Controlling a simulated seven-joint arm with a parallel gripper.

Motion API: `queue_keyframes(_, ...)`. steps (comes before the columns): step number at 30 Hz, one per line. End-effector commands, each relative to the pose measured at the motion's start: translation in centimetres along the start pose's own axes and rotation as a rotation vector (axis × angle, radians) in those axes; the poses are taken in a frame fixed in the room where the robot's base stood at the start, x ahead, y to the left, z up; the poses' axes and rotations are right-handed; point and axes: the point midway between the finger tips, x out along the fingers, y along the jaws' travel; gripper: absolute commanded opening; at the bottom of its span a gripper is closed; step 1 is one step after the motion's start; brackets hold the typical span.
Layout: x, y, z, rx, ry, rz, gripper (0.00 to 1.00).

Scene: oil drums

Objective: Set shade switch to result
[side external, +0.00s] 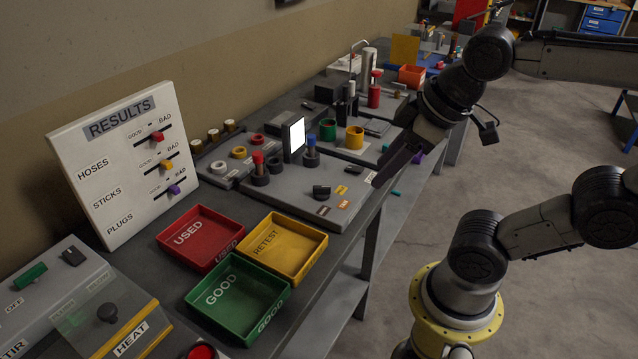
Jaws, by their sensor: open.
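A black switch knob (321,191) sits on a grey panel (290,196) with small colour swatches beside it: yellow (341,189), orange-brown (345,204) and dark brown (323,210). It looks like the shade switch; which swatch it points to is too small to tell. On the same panel stand a lit white screen (297,135) and tubes with a red top (258,160) and a blue top (311,142). My gripper (380,182) is open and empty near the panel's right edge, right of the knob and apart from it. Its fingers overlap in this view.
A results board (125,165) with three sliders stands at left. Red (195,222), yellow (296,268) and green (213,325) trays lie in front of the panel. Green (327,129) and yellow (354,136) cups stand behind it. Open floor lies right of the bench.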

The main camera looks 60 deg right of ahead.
Motion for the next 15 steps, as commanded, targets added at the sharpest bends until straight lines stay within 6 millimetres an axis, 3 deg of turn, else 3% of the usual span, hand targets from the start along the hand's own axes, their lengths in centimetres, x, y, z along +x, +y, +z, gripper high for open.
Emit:
queue_keyframes(8,0.2,3.2,-6.2,-0.229,-0.115,-0.017,0.47)
queue_keyframes(15,4.1,8.0,-11.1,-0.349,-0.255,-0.075,0.47)
